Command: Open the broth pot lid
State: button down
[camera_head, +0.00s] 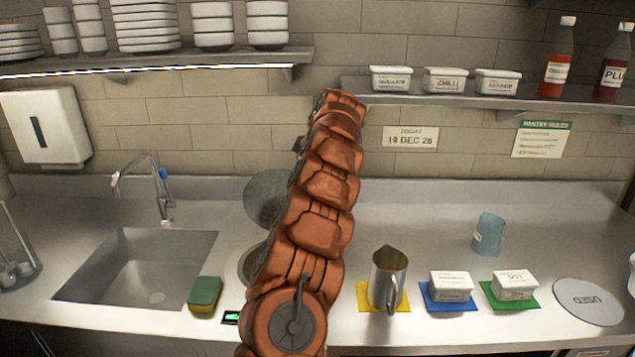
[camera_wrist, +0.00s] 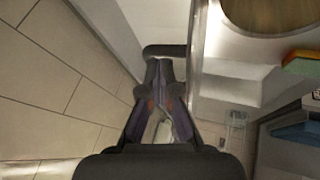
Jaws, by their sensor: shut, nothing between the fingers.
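The broth pot is a round well sunk in the counter (camera_head: 249,262), partly hidden behind my arm in the head view. Its brown inside shows at the top right of the wrist view (camera_wrist: 275,14). The round grey lid (camera_head: 264,197) stands raised behind the well, its right side hidden by my arm. In the wrist view the lid shows nearly edge-on (camera_wrist: 196,60), with a dark bar handle (camera_wrist: 165,50) on its left side. My gripper (camera_wrist: 160,70) is shut and empty, its fingertips right by the handle; whether they touch it is unclear. The head view hides my gripper.
A sink (camera_head: 135,266) and a green-yellow sponge (camera_head: 205,294) are left of the well. A metal jug (camera_head: 386,278), two white tubs (camera_head: 451,286) (camera_head: 514,284) and a blue cup (camera_head: 488,235) stand to the right. Shelves (camera_head: 480,101) hang above the counter.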

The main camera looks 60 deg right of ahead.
jog(key=s+a, duration=0.2)
jog(key=s, duration=0.5)
jog(key=shift+s, duration=0.4)
